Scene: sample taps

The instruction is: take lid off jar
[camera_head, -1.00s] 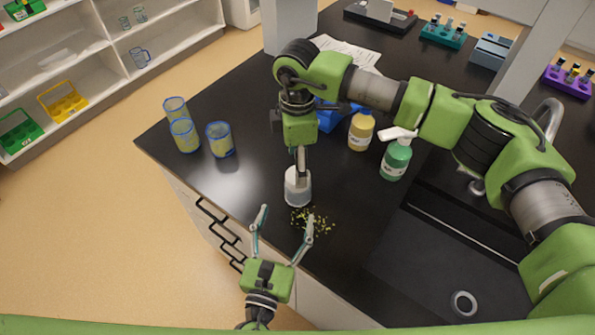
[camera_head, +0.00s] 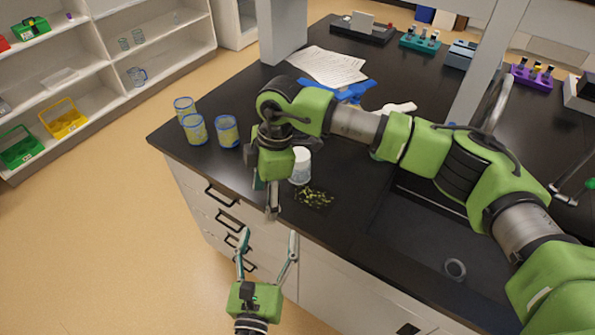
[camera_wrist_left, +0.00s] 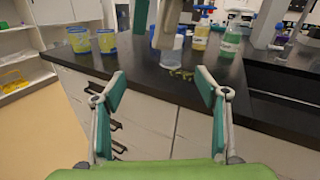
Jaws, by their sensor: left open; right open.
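A small jar (camera_head: 300,168) with a white upper part and a bluish lower part stands upright near the counter's front edge; I cannot tell clearly whether its lid is on. In the left wrist view the jar (camera_wrist_left: 169,57) is partly hidden behind my right gripper (camera_wrist_left: 153,25). My right gripper (camera_head: 268,205) points down, open, left of the jar and near the counter edge, apart from it. My left gripper (camera_head: 268,238) is open and empty in front of the drawers, below the counter top; its spread fingers also show in the left wrist view (camera_wrist_left: 160,90).
Yellowish-green bits (camera_head: 314,198) lie scattered beside the jar. Several blue-rimmed cups (camera_head: 195,130) stand to the left. My right arm covers part of the bottles behind. A dark sink (camera_head: 430,225) lies to the right, and papers (camera_head: 327,66) lie further back.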

